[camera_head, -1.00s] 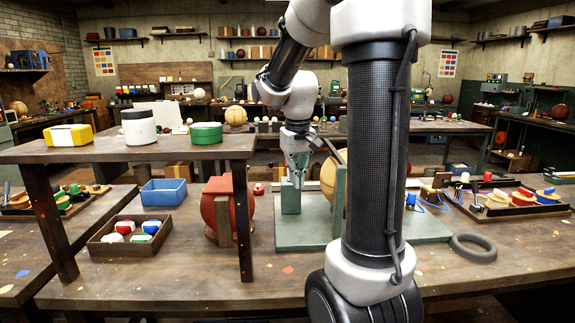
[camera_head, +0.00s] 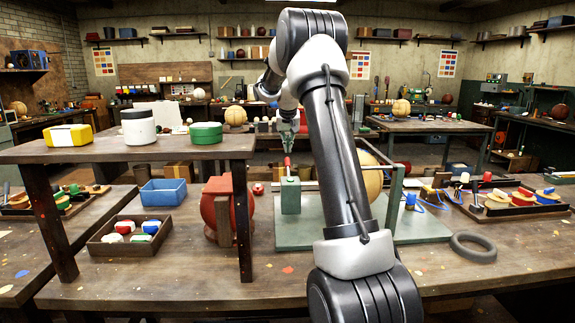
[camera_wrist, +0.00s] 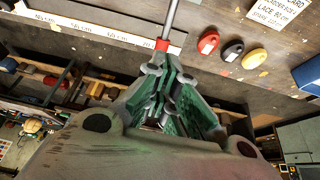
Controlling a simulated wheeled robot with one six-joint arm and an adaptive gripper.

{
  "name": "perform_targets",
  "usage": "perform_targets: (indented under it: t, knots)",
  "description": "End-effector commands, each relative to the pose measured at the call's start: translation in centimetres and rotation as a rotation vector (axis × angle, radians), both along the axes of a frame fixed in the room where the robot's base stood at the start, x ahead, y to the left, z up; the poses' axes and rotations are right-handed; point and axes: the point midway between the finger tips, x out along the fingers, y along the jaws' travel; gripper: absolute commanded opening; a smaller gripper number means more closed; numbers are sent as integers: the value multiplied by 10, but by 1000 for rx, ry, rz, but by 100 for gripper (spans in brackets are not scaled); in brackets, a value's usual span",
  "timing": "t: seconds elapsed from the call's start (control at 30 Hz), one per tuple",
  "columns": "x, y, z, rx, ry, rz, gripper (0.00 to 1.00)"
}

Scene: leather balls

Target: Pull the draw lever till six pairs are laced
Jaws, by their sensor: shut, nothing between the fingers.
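The draw lever is a short stick with a red grip (camera_head: 287,162) standing up from a green block (camera_head: 290,195). In the wrist view its grey rod (camera_wrist: 172,14) and red grip (camera_wrist: 162,46) show just beyond my fingertips. My gripper (camera_head: 285,146) is shut and empty, just above the red grip; I cannot tell whether they touch. A tan ball (camera_head: 373,180) sits in a green frame (camera_head: 394,192) on the green base (camera_head: 300,237), partly hidden behind my arm. I cannot make out the laced pairs on it.
A red ball (camera_head: 209,215) in a wooden stand, a tray of coloured pieces (camera_head: 105,248) and a blue box (camera_head: 163,192) stand to the left. A dark ring (camera_head: 473,247) and a tray of discs (camera_head: 510,210) are to the right. The front table edge is mostly clear.

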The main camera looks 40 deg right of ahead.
Motion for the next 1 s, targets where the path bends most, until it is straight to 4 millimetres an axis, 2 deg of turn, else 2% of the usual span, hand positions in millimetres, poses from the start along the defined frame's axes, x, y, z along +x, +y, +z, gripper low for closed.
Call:
perform_targets:
  t: [0.47,1.0]
  knots:
    - [1,0,-3,9,-8,-22,0]
    - [22,-15,-56,8,-7,-23,0]
